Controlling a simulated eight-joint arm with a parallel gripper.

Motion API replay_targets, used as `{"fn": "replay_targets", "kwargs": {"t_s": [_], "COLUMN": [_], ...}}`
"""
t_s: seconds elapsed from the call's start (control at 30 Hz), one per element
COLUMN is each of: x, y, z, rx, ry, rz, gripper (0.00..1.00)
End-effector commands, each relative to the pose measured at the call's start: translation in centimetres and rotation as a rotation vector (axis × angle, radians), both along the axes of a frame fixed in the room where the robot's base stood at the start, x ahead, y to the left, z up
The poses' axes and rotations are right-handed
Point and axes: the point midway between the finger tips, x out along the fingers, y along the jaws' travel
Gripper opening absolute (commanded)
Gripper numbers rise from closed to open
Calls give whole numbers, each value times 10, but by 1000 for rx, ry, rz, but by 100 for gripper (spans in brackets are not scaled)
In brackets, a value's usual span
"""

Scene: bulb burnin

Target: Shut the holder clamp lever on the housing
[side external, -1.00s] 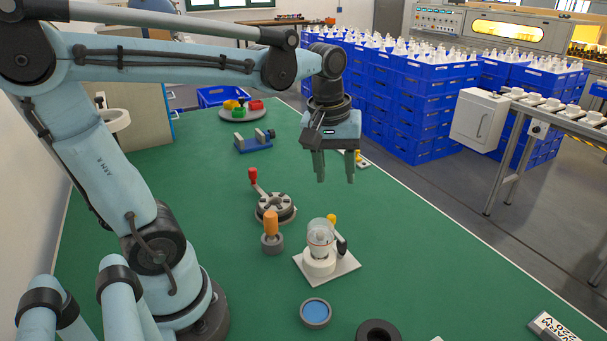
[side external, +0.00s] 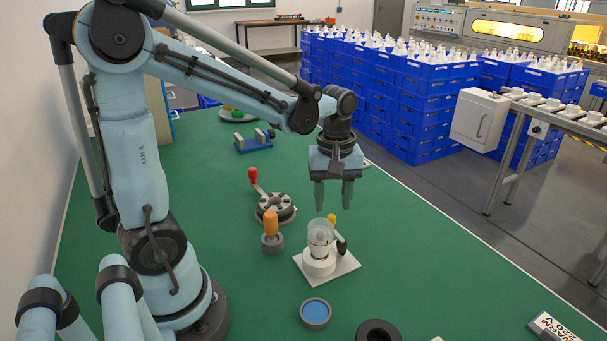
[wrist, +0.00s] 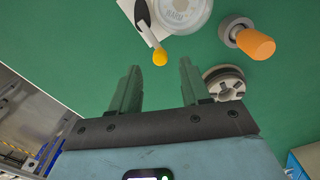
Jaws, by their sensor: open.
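The housing (side external: 319,262) is a white round body with a clear cup on a white square plate. Its clamp lever (side external: 341,244) has a dark base and a yellow knob (side external: 332,218), and appears to stand upright beside the cup. In the wrist view the lever is a pale bar (wrist: 149,35) ending in the yellow knob (wrist: 160,58), near the top centre. My gripper (side external: 332,208) is open and empty, fingers down, above the lever side of the housing. In the wrist view the knob shows beyond and between the fingertips (wrist: 158,72), apart from them.
An orange-handled tool (side external: 271,225) in a grey holder stands left of the housing. A grey round fixture (side external: 275,208) with a red-knobbed lever sits behind it. A blue-filled dish (side external: 315,312) and a dark ring (side external: 378,332) lie in front.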

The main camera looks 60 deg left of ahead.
Motion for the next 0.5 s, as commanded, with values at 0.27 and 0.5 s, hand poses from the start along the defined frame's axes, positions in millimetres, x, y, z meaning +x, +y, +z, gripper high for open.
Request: {"fn": "replay_targets", "kwargs": {"t_s": [0.27,0.5], "x": [0,0], "y": [0,0], "z": [-29,-36], "rx": [0,0], "ry": [0,0], "rz": [0,-1], "gripper": [47,47]}}
